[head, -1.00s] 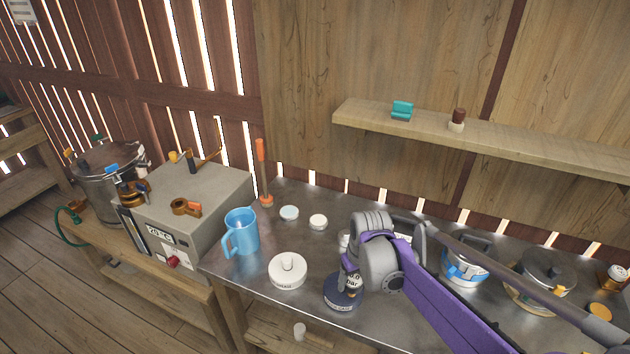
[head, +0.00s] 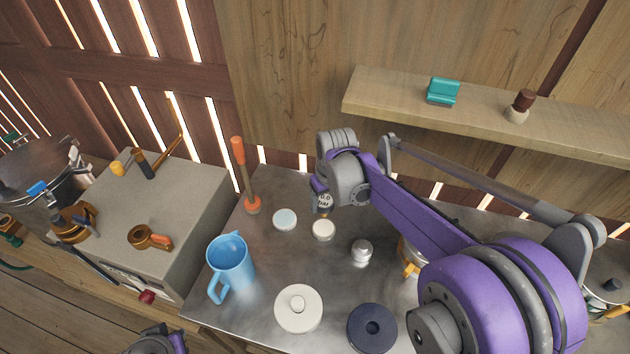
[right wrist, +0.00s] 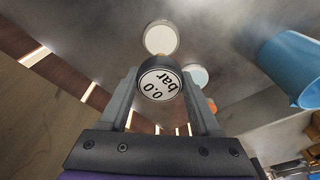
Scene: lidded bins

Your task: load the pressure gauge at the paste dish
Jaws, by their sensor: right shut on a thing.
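The pressure gauge (head: 324,202) has a round pale face reading 0.0 bar and a dark rim. My right gripper (head: 321,190) is shut on it; the right wrist view shows the gauge (right wrist: 160,84) between the two fingers. The gauge is held near two small round dishes, a cream one (head: 323,230) and a pale blue one (head: 285,220). I cannot tell which is the paste dish. In the right wrist view the cream dish (right wrist: 161,38) shows just beyond the gauge. My left gripper's fingers are not in view.
A blue jug (head: 231,268), a white knobbed disc (head: 299,309), a dark blue disc (head: 372,329) and a small metal piece (head: 362,252) stand on the metal bench. An orange-handled tool (head: 245,180) stands upright behind. A wooden shelf (head: 400,98) overhangs the back.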

